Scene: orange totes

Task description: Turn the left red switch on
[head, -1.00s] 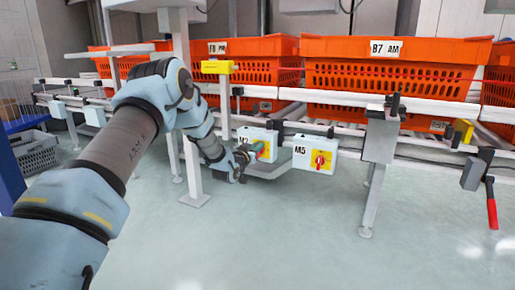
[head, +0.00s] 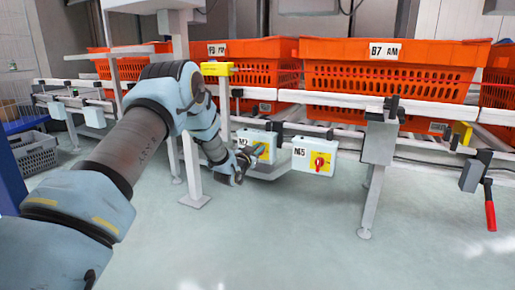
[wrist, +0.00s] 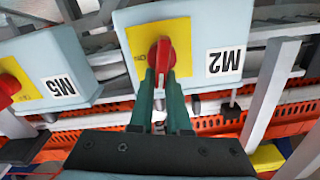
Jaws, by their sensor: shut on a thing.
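The left red switch (wrist: 163,52) sits on a yellow plate on the white box labelled M2 (head: 268,137). In the wrist view, which is upside down, its handle stands roughly vertical. My gripper (wrist: 161,76) has its green fingers closed on the handle from both sides. In the head view my gripper (head: 254,153) is at the front of the M2 box and hides most of its switch. The right red switch (head: 319,162), on the box labelled M5 (head: 301,165), is free; its handle also looks near vertical in the head view.
Orange totes (head: 390,76) stand on the conveyor above the boxes. A grey post (head: 374,165) stands right of M5, and a red-handled lever (head: 490,208) hangs farther right. A yellow block (head: 216,69) sits above M2. The floor in front is clear.

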